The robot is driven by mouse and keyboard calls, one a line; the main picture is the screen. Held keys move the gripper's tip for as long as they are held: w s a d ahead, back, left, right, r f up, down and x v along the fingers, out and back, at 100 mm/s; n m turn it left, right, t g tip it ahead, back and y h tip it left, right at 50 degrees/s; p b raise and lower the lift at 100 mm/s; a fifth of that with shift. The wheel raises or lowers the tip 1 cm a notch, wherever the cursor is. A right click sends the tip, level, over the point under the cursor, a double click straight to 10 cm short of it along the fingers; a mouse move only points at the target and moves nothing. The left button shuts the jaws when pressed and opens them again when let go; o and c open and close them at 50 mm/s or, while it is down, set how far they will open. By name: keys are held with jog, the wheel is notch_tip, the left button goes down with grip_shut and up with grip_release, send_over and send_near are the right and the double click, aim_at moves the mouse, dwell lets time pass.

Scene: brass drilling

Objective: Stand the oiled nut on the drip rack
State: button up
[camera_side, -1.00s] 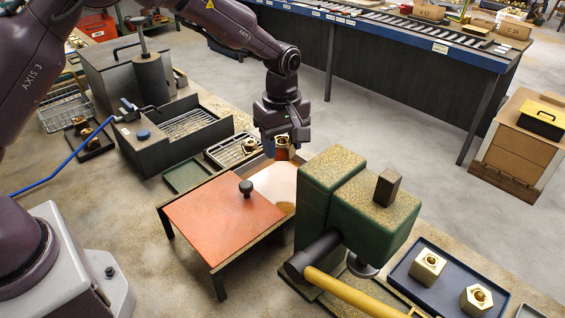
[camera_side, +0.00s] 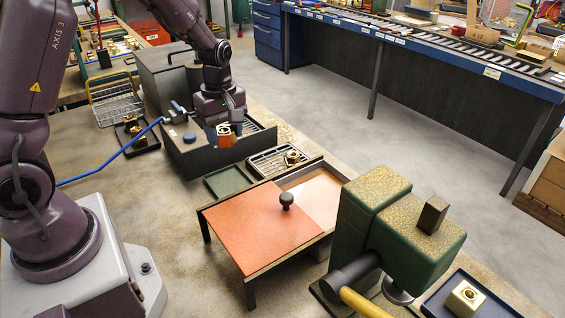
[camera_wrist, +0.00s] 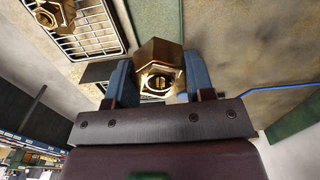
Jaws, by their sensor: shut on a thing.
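My gripper (camera_side: 226,136) is shut on a brass hex nut (camera_wrist: 158,56), with one blue-grey finger on each side of it in the wrist view. In the side view the held nut (camera_side: 223,129) is in the air by the right end of the dark open box, left of the wire rack. The wire rack (camera_side: 262,165), which looks like the drip rack, has another brass nut (camera_side: 292,157) on it. In the wrist view the rack (camera_wrist: 88,42) is at upper left, apart from the held nut. I cannot see whether the held nut is oily.
A green tray (camera_side: 226,181) lies beside the rack. The dark box (camera_side: 195,157) with an inner grate carries a blue-hosed nozzle. A knobbed orange lid (camera_side: 262,228) and a green machine (camera_side: 385,215) stand in front. A black tray (camera_side: 145,143) and wire basket (camera_side: 112,103) are left.

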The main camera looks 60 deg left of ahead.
jog(key=w+a+f, duration=0.3)
jog(key=w+f, duration=0.1)
jog(key=w, duration=0.4)
send_over(266, 160)
jog(key=f, duration=0.5)
jog(key=shift+s+f, duration=0.15)
jog(key=shift+s, duration=0.1)
jog(key=shift+w+f, duration=0.15)
jog(key=shift+f, duration=0.05)
jog(key=shift+w+a+f, duration=0.1)
jog(key=shift+w+f, duration=0.1)
jog(key=shift+f, duration=1.5)
jog(key=shift+f, duration=0.15)
jog(key=o, duration=1.2)
